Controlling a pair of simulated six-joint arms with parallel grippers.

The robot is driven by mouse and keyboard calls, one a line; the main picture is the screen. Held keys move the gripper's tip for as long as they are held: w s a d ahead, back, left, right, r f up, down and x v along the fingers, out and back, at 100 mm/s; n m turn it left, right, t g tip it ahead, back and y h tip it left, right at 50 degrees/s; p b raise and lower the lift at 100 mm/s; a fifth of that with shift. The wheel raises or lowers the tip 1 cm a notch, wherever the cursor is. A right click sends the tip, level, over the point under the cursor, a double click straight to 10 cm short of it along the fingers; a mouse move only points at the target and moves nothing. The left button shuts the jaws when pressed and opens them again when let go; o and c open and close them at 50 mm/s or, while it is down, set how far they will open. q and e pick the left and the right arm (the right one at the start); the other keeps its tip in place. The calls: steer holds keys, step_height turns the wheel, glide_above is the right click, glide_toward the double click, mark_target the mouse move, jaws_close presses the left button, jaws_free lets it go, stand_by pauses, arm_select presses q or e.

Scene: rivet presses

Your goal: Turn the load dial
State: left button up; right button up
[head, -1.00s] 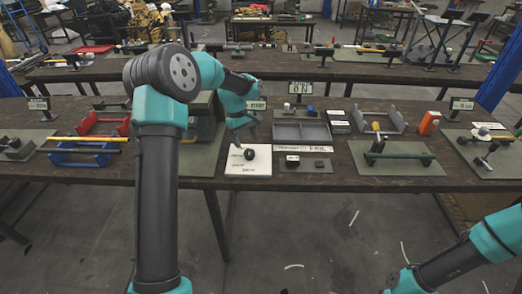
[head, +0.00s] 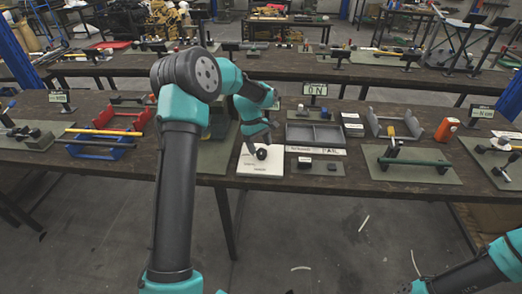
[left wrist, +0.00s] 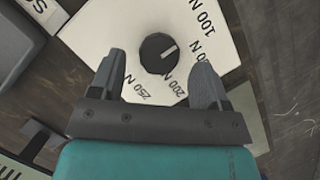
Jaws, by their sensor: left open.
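The load dial (left wrist: 158,53) is a round black knob with a white pointer line, on a white plate (left wrist: 105,28) printed with 100 N, 200 N and 250 N. In the left wrist view the pointer line aims to the upper right. The dial (head: 262,153) also shows in the head view on the white plate (head: 247,166) near the table's front edge. My left gripper (left wrist: 156,75) is open. Its two fingers reach toward the dial from either side, and the dial appears just beyond the gap between the tips. Contact cannot be told.
A grey divided tray (head: 314,146) and a mat with small dark blocks (head: 318,165) lie right of the plate. A small display reading 0 N (head: 315,90) stands behind. Blue and red holders (head: 98,152) lie left.

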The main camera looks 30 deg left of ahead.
mark_target(262, 154)
arm_select(q)
steer(key=shift+x, duration=1.2)
steer(key=c, duration=0.9)
